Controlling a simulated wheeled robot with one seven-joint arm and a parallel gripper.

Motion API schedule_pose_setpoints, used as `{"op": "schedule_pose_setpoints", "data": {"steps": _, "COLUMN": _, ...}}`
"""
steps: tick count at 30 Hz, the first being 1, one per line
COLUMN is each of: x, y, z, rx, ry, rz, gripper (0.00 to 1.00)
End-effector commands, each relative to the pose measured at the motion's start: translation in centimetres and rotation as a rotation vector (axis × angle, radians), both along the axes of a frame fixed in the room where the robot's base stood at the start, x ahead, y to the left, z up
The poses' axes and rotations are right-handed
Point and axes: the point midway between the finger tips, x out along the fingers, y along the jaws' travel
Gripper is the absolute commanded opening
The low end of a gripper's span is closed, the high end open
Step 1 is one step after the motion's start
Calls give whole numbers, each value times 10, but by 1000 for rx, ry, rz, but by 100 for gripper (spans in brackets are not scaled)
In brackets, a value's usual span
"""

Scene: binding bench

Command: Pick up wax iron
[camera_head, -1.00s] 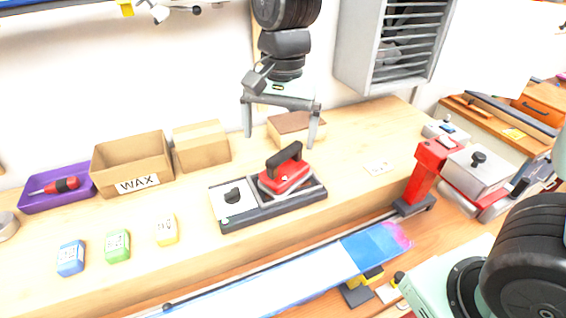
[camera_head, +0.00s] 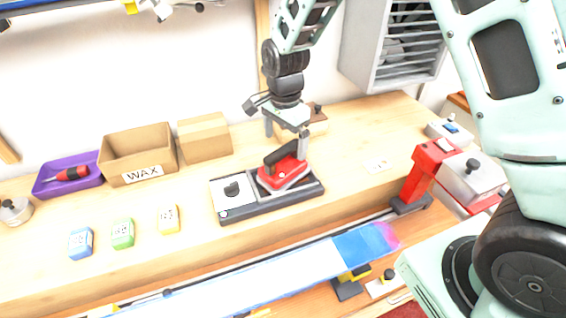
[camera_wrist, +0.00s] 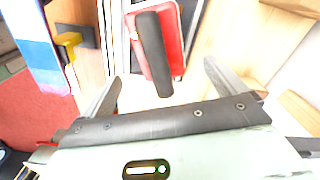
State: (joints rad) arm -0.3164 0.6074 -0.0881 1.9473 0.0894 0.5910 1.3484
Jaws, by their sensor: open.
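The wax iron (camera_head: 287,174) is red with a black handle and rests on the right part of a black and white base (camera_head: 240,200) on the bench. My gripper (camera_head: 286,146) is above and just behind the iron, pointing down, with its fingers spread. In the wrist view the iron's red body and black handle (camera_wrist: 153,50) lie ahead of the open fingers (camera_wrist: 160,85). The handle's near end reaches toward the gap between them. Nothing is between the fingers. Whether a finger touches the handle cannot be told.
A cardboard WAX box (camera_head: 140,165), a closed box (camera_head: 205,138) and a purple tray (camera_head: 65,180) stand to the left. Blue, green and yellow wax blocks (camera_head: 123,234) lie near the front edge. A ski or board (camera_head: 300,262) runs along the front, with a red vise (camera_head: 418,180) at right.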

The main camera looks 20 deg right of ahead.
Motion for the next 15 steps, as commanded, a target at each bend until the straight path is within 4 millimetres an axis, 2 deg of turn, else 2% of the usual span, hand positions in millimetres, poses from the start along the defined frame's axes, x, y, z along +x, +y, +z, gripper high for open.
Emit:
{"op": "schedule_pose_setpoints", "data": {"steps": 7, "x": -2, "y": 2, "z": -14, "rx": 0, "ry": 3, "rz": 0, "gripper": 96}}
{"op": "schedule_pose_setpoints", "data": {"steps": 15, "x": -4, "y": 5, "z": -49, "rx": 0, "ry": 3, "rz": 1, "gripper": 96}}
